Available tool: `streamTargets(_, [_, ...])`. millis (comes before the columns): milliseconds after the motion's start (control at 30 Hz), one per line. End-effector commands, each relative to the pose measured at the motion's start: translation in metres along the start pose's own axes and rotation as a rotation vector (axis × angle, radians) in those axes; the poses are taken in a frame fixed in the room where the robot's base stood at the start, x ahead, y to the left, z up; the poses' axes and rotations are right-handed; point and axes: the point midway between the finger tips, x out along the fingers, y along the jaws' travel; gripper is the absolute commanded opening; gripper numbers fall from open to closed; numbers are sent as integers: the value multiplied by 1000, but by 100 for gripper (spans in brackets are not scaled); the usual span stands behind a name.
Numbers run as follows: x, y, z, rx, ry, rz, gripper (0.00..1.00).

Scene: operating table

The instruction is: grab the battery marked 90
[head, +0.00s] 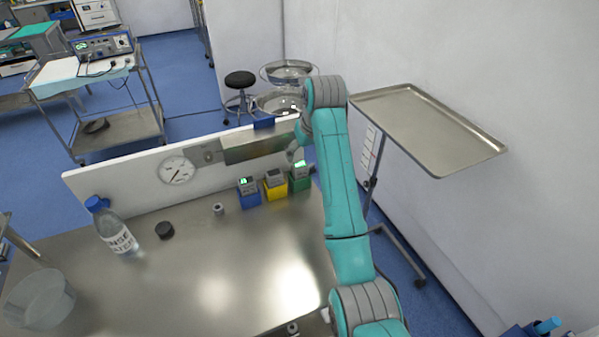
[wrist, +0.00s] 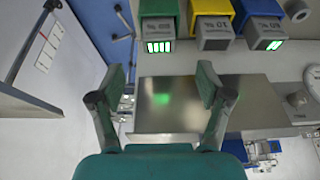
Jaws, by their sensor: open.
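Three batteries stand in a row against the back panel. The green battery (head: 299,183) is at the right end of the row in the head view, with a lit display on its grey top. In the wrist view the green battery (wrist: 158,28) shows several lit green bars, and its small upside-down label appears to read 90. The yellow battery (head: 275,190) is in the middle and the blue battery (head: 249,198) at the left. My gripper (wrist: 160,82) is open and empty, its fingers apart from the batteries. In the head view it is mostly hidden by my arm.
A metal box (head: 250,147) is fixed on the white back panel (head: 115,182) above the batteries. A dial gauge (head: 176,170), small grey cylinder (head: 218,209), black cap (head: 165,230) and bottle (head: 115,232) are to the left. The middle of the metal table (head: 215,265) is clear.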

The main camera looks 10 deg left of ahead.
Motion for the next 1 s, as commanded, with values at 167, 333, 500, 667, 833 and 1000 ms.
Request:
streamTargets(167, [20, 0, -1, 0, 1, 0, 77])
streamTargets(333, [30, 0, -1, 0, 0, 0, 77])
streamTargets(500, [53, 1, -1, 0, -2, 0, 77])
streamTargets(667, [71, 1, -2, 0, 1, 0, 77])
streamTargets(833, [77, 2, -2, 0, 1, 0, 77])
streamTargets(1000, [76, 2, -2, 0, 2, 0, 72])
